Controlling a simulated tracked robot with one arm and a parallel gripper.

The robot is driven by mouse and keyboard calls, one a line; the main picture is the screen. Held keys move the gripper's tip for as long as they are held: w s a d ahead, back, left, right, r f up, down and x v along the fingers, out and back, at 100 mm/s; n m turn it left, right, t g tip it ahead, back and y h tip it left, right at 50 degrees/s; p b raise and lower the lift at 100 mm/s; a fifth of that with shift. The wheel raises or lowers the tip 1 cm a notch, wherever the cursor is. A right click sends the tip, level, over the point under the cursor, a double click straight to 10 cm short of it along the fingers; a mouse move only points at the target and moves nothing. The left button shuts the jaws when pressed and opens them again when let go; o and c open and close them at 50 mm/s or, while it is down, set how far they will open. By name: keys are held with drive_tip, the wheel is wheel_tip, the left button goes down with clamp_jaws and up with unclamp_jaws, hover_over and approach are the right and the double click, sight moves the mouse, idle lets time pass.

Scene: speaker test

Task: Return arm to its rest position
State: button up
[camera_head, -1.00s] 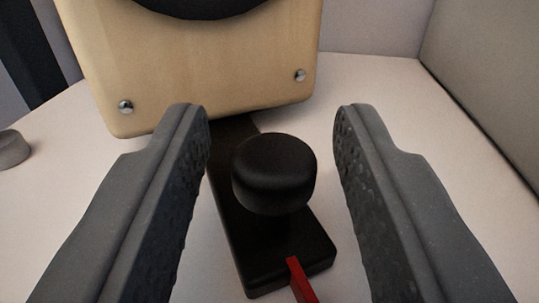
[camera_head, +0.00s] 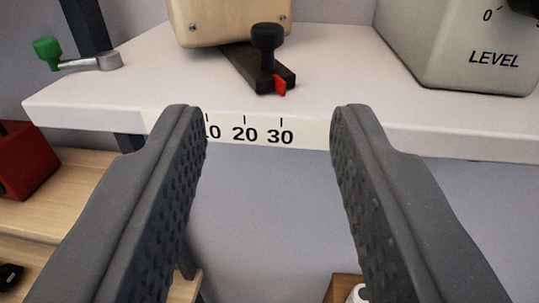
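My gripper (camera_head: 268,125) is open, with its two grey ridged fingers wide apart at the left and right of the view. Nothing is between the fingers. Beyond and above them, a black knob (camera_head: 267,37) stands on a black slide bar (camera_head: 243,68) with a red pointer (camera_head: 280,86) at its near end. The bar reaches out from under a wooden speaker box (camera_head: 222,22), whose top is cut off. The gripper is apart from the knob.
The white shelf (camera_head: 335,72) carries a scale (camera_head: 245,130) on its front edge. A grey box marked LEVEL (camera_head: 455,50) stands at the right. A crank with a green handle (camera_head: 47,52) is at the left. A red block (camera_head: 25,160) sits on a lower wooden shelf (camera_head: 85,185).

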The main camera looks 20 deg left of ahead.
drive_tip(key=shift+v, duration=0.8)
drive_tip(key=shift+r, duration=0.1)
wheel_tip(320, 180, up, 6)
drive_tip(key=s+a+m+b, duration=0.2)
drive_tip(key=m, duration=0.2)
drive_tip(key=s+a+g+h+b, duration=0.1)
drive_tip(key=s+a+h+b, duration=0.1)
drive_tip(key=s+a, duration=0.75)
drive_tip(key=s+f+h+b, duration=0.1)
drive_tip(key=s+f, duration=0.3)
drive_tip(key=s, duration=0.4)
drive_tip(key=s+a+f+h+b, duration=0.1)
drive_tip(key=s+f+h, duration=0.3)
drive_tip(key=s, duration=0.4)
drive_tip(key=shift+a+f+m, duration=0.25)
drive_tip(key=shift+m, duration=0.05)
